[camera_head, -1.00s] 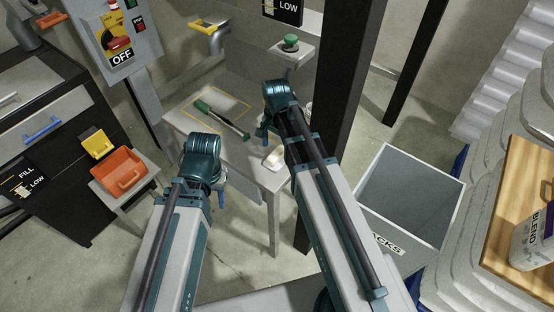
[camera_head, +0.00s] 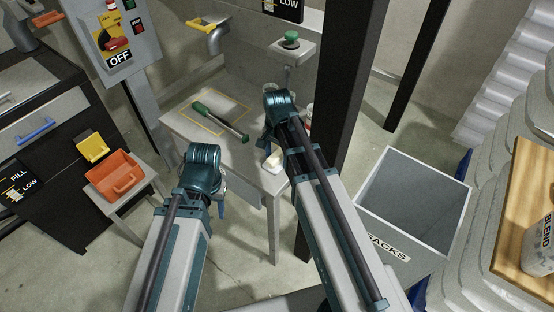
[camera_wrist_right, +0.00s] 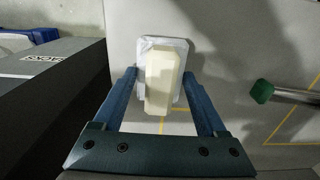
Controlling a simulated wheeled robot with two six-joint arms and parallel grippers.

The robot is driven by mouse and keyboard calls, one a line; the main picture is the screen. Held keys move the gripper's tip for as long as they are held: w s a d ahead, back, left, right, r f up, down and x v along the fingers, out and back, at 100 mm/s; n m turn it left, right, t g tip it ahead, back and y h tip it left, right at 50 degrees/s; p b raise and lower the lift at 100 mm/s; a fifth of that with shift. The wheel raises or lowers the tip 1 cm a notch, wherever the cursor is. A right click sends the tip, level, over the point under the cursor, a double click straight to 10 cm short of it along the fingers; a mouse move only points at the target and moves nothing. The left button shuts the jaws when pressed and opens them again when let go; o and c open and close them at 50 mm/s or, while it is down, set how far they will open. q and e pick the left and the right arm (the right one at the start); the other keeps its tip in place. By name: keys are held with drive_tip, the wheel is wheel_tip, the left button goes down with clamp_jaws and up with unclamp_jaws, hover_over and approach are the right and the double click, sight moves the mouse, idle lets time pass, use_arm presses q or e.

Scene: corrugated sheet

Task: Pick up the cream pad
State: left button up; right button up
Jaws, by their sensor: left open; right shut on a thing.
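The cream pad (camera_wrist_right: 163,82) is a pale, long block with chamfered corners. In the right wrist view it lies over a white tray-like piece (camera_wrist_right: 152,44) on the grey table. It also shows small near the table's front right corner in the head view (camera_head: 272,160). My right gripper (camera_wrist_right: 161,76) has a blue finger on each side of the pad and is shut on it. Whether the pad is clear of the white piece I cannot tell. My left gripper (camera_head: 219,190) is open, in front of the table; its fingers are partly hidden by its wrist.
A green-handled tool (camera_head: 222,121) lies on the table (camera_head: 180,124) across a yellow outline. A dark post (camera_head: 345,100) stands just right of my right arm. A grey open bin (camera_head: 380,245) is at the right, an orange tray (camera_head: 112,178) on a stand at the left.

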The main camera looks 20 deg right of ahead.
sight(277, 154)
drive_tip(key=shift+c, duration=0.9)
wheel_tip(277, 154, up, 10)
drive_tip(key=p, duration=1)
drive_tip(key=shift+r, duration=0.1)
drive_tip(key=o, duration=0.8)
drive_tip(key=c, duration=0.6)
